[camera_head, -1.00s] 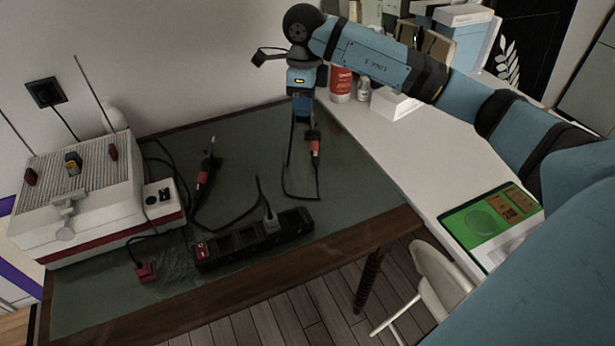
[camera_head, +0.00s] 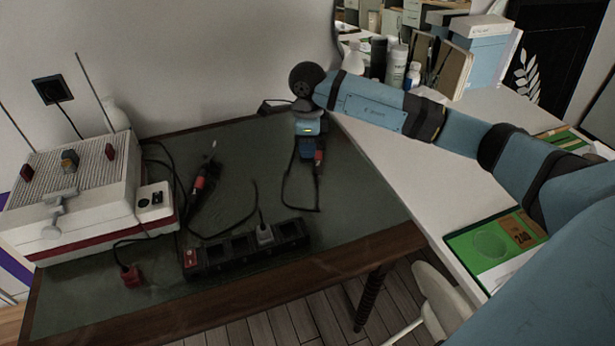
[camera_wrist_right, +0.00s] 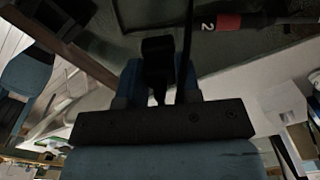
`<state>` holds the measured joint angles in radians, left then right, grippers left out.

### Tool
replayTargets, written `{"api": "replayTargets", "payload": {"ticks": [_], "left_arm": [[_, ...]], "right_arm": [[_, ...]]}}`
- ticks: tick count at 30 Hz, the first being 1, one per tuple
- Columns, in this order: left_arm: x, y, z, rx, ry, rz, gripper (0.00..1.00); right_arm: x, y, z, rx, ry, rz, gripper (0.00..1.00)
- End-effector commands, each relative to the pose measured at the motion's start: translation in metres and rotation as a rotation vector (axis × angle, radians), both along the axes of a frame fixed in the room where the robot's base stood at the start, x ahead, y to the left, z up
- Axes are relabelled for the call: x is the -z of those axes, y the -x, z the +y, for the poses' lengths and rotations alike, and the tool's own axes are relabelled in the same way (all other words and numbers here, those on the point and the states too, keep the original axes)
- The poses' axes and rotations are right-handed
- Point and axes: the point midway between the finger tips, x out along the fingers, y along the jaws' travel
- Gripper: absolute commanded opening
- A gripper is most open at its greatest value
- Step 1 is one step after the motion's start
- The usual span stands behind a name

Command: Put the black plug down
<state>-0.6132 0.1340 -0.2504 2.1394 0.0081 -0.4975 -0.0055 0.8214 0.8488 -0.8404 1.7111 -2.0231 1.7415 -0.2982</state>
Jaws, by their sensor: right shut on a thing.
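My right gripper (camera_head: 303,150) points down, low over the back right part of the dark green table top (camera_head: 355,190). In the right wrist view the black plug (camera_wrist_right: 157,62) is between its fingers, and the gripper is shut on it. A black cord (camera_wrist_right: 187,45) runs beside the plug. In the head view the gripper hides the plug, and a cord (camera_head: 284,185) hangs from there onto the table. I cannot tell whether the plug touches the table. My left gripper is not in view.
A black power strip (camera_head: 245,249) with a grey plug (camera_head: 264,235) is in front. A white device (camera_head: 80,205) and a red plug (camera_head: 131,276) are left. The front right tabletop is clear.

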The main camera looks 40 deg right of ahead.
Motion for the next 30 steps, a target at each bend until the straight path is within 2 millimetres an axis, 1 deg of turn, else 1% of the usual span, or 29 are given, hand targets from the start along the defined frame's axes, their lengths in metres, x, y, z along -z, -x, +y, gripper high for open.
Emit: {"api": "replayTargets", "payload": {"ticks": [1,3,6,14,19,22,30], "left_arm": [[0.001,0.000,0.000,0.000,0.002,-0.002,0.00],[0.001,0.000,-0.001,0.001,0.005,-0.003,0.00],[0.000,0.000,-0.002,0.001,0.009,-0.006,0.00],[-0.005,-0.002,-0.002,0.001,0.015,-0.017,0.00],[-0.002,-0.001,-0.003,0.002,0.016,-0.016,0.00],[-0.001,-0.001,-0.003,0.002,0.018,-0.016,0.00],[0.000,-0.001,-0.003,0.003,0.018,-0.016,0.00]], "right_arm": [[0.016,0.001,0.000,0.001,-0.001,0.004,0.00],[0.031,0.000,0.000,0.001,-0.001,0.003,0.00],[0.047,0.000,0.000,0.000,-0.001,0.001,0.00],[0.067,0.000,0.000,0.001,-0.001,0.001,0.00],[0.093,0.000,0.001,0.001,-0.002,0.002,0.00],[0.100,0.000,0.000,0.000,0.000,0.000,0.00],[0.101,0.000,0.000,0.000,0.001,-0.001,0.00]]}}
